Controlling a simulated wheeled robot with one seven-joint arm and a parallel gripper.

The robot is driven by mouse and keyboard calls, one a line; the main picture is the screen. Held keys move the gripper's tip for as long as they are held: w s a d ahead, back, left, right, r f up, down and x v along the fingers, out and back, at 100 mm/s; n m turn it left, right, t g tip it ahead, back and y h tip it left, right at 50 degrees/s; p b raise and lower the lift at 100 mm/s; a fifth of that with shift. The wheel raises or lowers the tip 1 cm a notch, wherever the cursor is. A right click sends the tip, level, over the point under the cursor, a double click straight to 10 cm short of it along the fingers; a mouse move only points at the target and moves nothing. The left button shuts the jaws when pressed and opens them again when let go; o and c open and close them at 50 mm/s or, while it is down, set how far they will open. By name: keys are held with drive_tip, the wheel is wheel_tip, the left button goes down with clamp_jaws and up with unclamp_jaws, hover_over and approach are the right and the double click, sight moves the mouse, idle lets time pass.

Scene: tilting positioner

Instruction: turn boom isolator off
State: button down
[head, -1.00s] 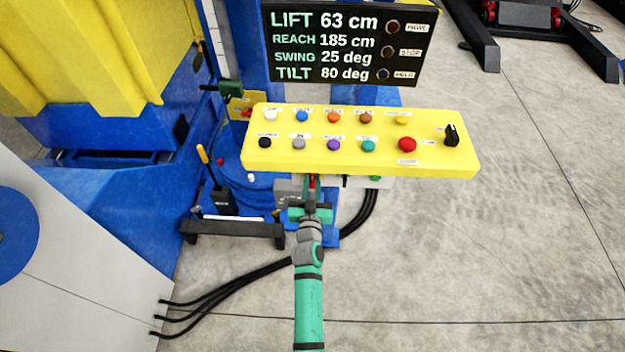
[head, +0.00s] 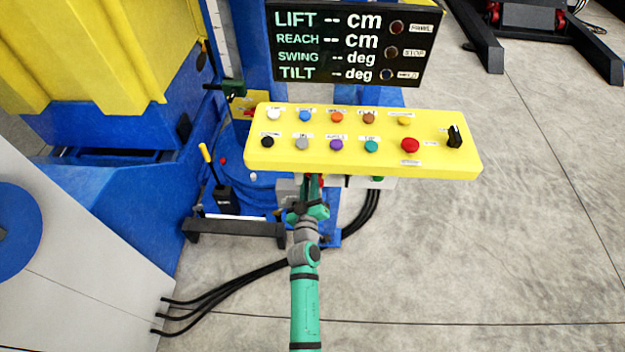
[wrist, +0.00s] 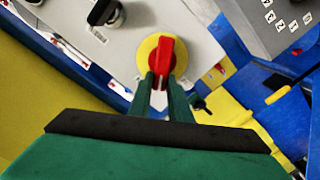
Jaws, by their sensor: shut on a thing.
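The isolator is a red handle (wrist: 166,58) on a round yellow plate (wrist: 147,47), mounted on a pale panel (wrist: 190,35), in the wrist view. My gripper (wrist: 165,82) has its two green fingers on either side of the handle's lower end and is shut on it. In the head view my gripper (head: 312,196) is below the front edge of the yellow control panel (head: 362,142); the isolator there is mostly hidden by the panel and my arm. The display (head: 350,42) shows dashes for lift, reach, swing and tilt.
The yellow panel with several coloured buttons and a black selector (head: 454,137) overhangs my gripper. A yellow-handled lever (head: 206,155) stands to the left. Black cables (head: 235,282) run over the floor. Open concrete floor lies to the right.

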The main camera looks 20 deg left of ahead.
drive_tip(key=n, duration=0.3)
drive_tip(key=f+n, duration=0.1)
drive_tip(key=n, duration=0.3)
drive_tip(key=a+f+n, duration=0.1)
drive_tip(key=n, duration=0.3)
drive_tip(key=shift+s+f, duration=0.2)
drive_tip(key=shift+s, duration=0.05)
idle(0.4)
drive_tip(key=c, duration=1.6)
unclamp_jaws()
drive_tip(key=shift+c, duration=0.2)
drive_tip(key=shift+r, duration=0.1)
drive_tip(key=v, duration=1)
drive_tip(key=shift+s+d, duration=0.15)
drive_tip(key=shift+s, duration=0.15)
